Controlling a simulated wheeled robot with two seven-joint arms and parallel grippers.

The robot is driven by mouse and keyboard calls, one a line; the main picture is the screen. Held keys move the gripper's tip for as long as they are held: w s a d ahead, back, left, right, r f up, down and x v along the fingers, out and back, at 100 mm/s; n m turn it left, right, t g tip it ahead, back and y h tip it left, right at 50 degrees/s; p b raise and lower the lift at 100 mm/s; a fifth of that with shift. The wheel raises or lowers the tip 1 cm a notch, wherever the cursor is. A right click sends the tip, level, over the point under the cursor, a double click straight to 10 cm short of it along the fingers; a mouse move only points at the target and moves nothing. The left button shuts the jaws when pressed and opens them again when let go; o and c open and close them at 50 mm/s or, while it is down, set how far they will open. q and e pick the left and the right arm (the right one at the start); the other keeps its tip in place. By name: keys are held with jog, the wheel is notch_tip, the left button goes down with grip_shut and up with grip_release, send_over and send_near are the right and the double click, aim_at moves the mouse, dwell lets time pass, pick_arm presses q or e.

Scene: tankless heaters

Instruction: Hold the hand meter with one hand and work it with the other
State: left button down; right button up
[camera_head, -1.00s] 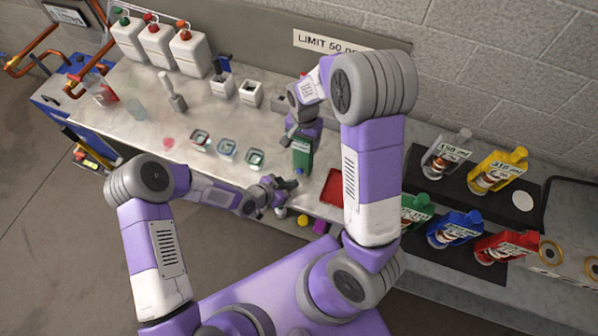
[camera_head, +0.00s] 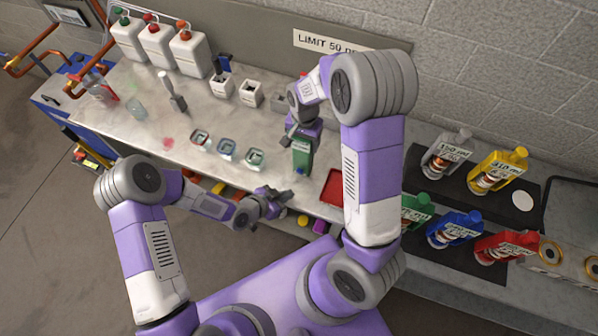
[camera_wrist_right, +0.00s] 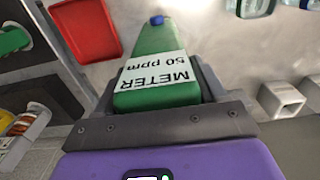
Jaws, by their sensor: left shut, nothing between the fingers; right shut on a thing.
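The hand meter (camera_head: 302,157) is green with a white label. In the right wrist view the meter (camera_wrist_right: 155,92) has a label reading "METER 50 ppm" and a blue button or tip at its far end. My right gripper (camera_head: 303,138) is shut on the meter and holds it over the front part of the bench. In the right wrist view its fingers lie on both sides of the meter's near end. My left gripper (camera_head: 283,198) is shut and empty, below and left of the meter at the bench's front edge, apart from it.
A red tray (camera_head: 334,188) lies right of the meter. Several small glass jars (camera_head: 228,149) stand to its left, with white holders (camera_head: 251,93) behind. Labelled bottles (camera_head: 497,171) stand on dark mats at the right. White jugs (camera_head: 190,50) stand at the back left.

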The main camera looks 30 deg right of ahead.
jog(key=o, duration=1.6)
jog(key=shift+r, duration=0.1)
